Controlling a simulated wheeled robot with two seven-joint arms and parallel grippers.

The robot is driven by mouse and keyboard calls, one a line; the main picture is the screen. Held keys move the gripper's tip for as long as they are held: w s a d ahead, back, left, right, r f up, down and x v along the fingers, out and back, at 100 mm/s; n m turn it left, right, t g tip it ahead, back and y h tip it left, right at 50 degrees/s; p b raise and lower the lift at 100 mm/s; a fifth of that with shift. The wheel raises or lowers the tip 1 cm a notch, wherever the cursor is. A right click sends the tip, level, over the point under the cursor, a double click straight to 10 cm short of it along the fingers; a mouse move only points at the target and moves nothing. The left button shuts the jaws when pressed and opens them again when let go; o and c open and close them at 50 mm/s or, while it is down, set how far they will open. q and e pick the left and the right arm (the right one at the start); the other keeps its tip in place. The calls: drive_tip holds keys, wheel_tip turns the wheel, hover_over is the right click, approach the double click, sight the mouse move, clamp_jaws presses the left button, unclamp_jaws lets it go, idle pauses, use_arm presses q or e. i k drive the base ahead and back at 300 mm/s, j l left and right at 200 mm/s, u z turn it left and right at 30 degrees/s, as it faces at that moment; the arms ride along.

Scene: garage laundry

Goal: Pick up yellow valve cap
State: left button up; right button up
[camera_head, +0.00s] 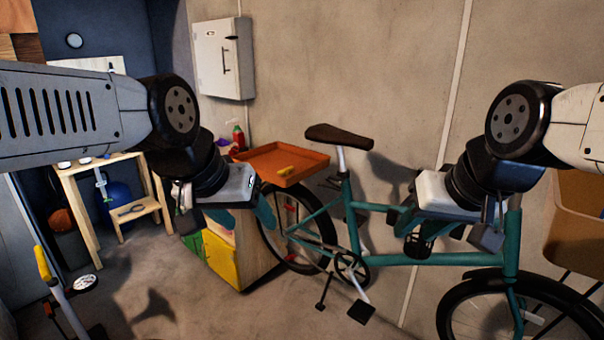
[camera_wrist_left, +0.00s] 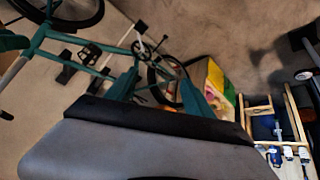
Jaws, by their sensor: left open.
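A small yellow object (camera_head: 286,171), which may be the yellow valve cap, lies in the orange tray (camera_head: 262,151) on top of a small cabinet. It is too small to make out its shape. My left gripper (camera_head: 243,214) is open and empty, in front of and below the tray, apart from it. Its two teal fingers also show spread in the left wrist view (camera_wrist_left: 158,92). The yellow object cannot be made out in the left wrist view. My right gripper (camera_head: 450,235) hangs in front of the bicycle; its fingers blend with the teal frame.
A teal bicycle (camera_head: 447,259) stands along the wall, its rear wheel beside the cabinet (camera_head: 258,245). A red bottle (camera_head: 238,137) stands behind the tray. A wooden stand (camera_head: 82,205) is at the left, a floor pump (camera_head: 60,290) at the front left. The middle floor is clear.

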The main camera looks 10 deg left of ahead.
sight(286, 171)
drive_tip(key=u, duration=0.35)
drive_tip(key=i+l+u, duration=0.15)
drive_tip(key=i+l, duration=0.15)
drive_tip(key=i, duration=0.2)
drive_tip(key=i+l+u, duration=0.15)
drive_tip(key=i+l, duration=0.2)
drive_tip(key=i, duration=0.15)
